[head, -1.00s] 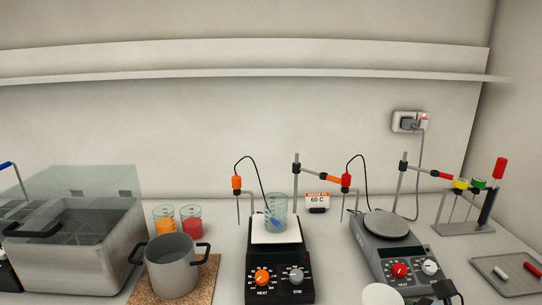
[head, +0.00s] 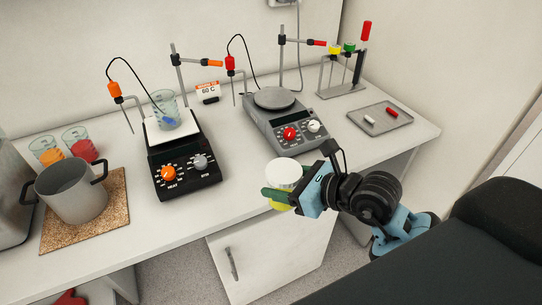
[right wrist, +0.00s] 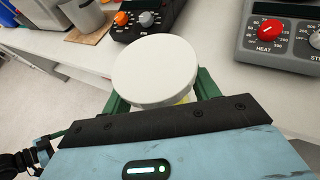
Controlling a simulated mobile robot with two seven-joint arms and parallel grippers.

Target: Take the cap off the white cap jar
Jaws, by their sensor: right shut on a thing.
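The white cap jar (head: 281,205) is in my right gripper (head: 277,193), near the counter's front edge. Its wide round white cap (head: 284,172) sits on top and faces up. The green fingers are shut around the jar just below the cap. In the right wrist view the cap (right wrist: 155,70) fills the middle, with a finger on each side and a sliver of yellow below it. Most of the jar's body is hidden by the cap and fingers. My left gripper is not in view.
A black hotplate (head: 182,183) with a beaker (head: 165,108) and a grey hotplate (head: 262,121) stand behind the jar. A pot (head: 75,194) is on a cork mat (head: 105,222) at left. A grey tray (head: 363,119) holds small bars. The counter front between them is clear.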

